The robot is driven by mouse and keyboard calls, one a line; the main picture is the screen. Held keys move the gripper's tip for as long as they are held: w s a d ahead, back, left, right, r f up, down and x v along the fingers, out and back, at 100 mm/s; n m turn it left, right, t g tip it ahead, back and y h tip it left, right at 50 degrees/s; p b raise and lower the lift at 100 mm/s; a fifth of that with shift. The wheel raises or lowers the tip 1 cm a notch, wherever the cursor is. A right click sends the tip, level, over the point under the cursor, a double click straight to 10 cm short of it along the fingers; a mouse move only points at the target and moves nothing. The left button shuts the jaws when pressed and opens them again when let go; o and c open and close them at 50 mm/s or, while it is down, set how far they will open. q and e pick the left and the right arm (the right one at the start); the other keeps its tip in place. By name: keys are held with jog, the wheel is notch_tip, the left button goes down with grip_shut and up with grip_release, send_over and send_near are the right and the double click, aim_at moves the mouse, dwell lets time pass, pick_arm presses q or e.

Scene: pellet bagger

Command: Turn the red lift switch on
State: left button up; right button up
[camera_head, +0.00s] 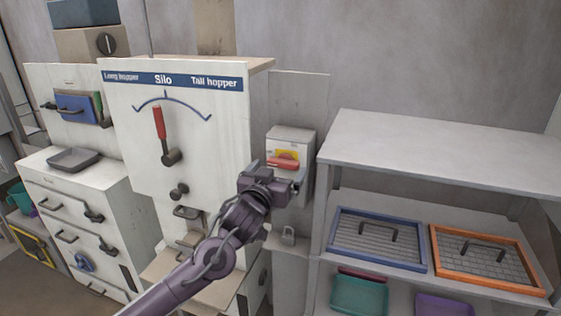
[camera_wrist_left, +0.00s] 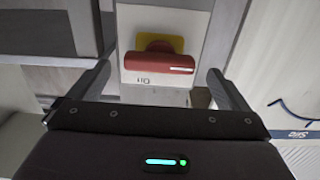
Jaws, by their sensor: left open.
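The red lift switch (camera_head: 283,163) is a red bar handle on a yellow plate, on the front of a light grey box (camera_head: 291,138) on the wall panel. The handle lies level. In the left wrist view the red handle (camera_wrist_left: 160,63) is in front of the yellow plate, with small dark marks on the box below it. My left gripper (camera_head: 285,184) is open just in front of and below the handle. In the left wrist view its fingers (camera_wrist_left: 158,70) stand apart, one on each side of the handle, with gaps; contact is not visible. My right gripper is not in view.
A silo panel (camera_head: 200,130) with a red-handled lever (camera_head: 160,123) stands to the left. A grey shelf (camera_head: 425,150) on the right holds a blue-framed screen (camera_head: 378,238) and an orange-framed screen (camera_head: 486,258).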

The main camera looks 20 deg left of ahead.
pick_arm(q)
jog(key=shift+w+d+r, duration=0.1)
jog(key=shift+w, duration=0.8)
jog(key=shift+w+p, duration=0.3)
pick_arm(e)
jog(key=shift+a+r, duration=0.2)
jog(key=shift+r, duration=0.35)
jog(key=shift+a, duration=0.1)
pick_arm(q)
jog(key=shift+c, duration=0.7)
jog(key=c, duration=0.8)
jog(key=shift+c, duration=0.2)
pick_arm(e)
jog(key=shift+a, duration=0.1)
